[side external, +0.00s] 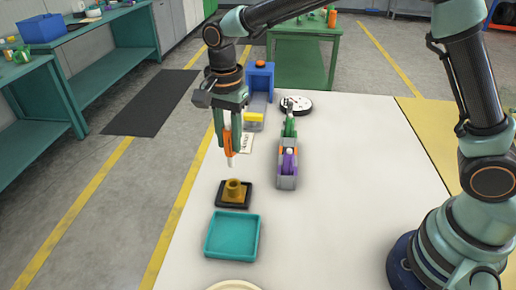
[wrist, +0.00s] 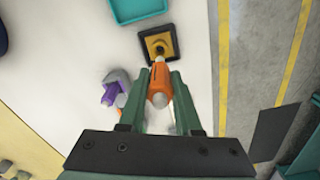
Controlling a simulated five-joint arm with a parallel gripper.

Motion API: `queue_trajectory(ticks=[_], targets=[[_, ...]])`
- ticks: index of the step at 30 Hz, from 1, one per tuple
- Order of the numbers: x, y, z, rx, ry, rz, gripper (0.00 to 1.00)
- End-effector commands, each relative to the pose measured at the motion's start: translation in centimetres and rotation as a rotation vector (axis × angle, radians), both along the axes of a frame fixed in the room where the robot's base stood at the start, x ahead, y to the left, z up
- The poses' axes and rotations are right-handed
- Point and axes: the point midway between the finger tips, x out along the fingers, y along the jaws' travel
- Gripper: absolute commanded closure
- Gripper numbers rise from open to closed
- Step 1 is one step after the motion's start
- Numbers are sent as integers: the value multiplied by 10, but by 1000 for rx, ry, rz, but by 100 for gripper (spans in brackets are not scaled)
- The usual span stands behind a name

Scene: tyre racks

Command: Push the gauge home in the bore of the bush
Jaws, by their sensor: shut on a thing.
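The gauge (side external: 228,141) has an orange handle and a pale tip that points down. My gripper (side external: 229,143) is shut on its handle and holds it upright above the table. The orange handle also shows between my fingers in the wrist view (wrist: 160,82). The bush (side external: 234,188) is a brass-coloured flanged piece on a dark square base (side external: 222,204). The gauge's tip is above the bush and apart from it. In the wrist view the bush (wrist: 158,45) shows just beyond the gauge.
A teal tray (side external: 233,256) lies in front of the bush. A grey holder with a purple and green tool (side external: 289,160) stands to the right. The table's right side is clear.

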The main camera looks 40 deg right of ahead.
Motion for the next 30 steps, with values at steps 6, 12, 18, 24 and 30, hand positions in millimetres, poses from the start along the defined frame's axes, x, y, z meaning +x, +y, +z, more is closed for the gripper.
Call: queue_trajectory(ticks=[6, 12, 18, 24, 30], targets=[[0, 0, 0, 0, 0, 1, 100], [0, 0, 2, 0, -1, 67, 100], [0, -1, -3, 0, 1, 66, 100], [1, -1, -8, 0, 0, 65, 100], [0, -1, -14, 0, 0, 65, 100]])
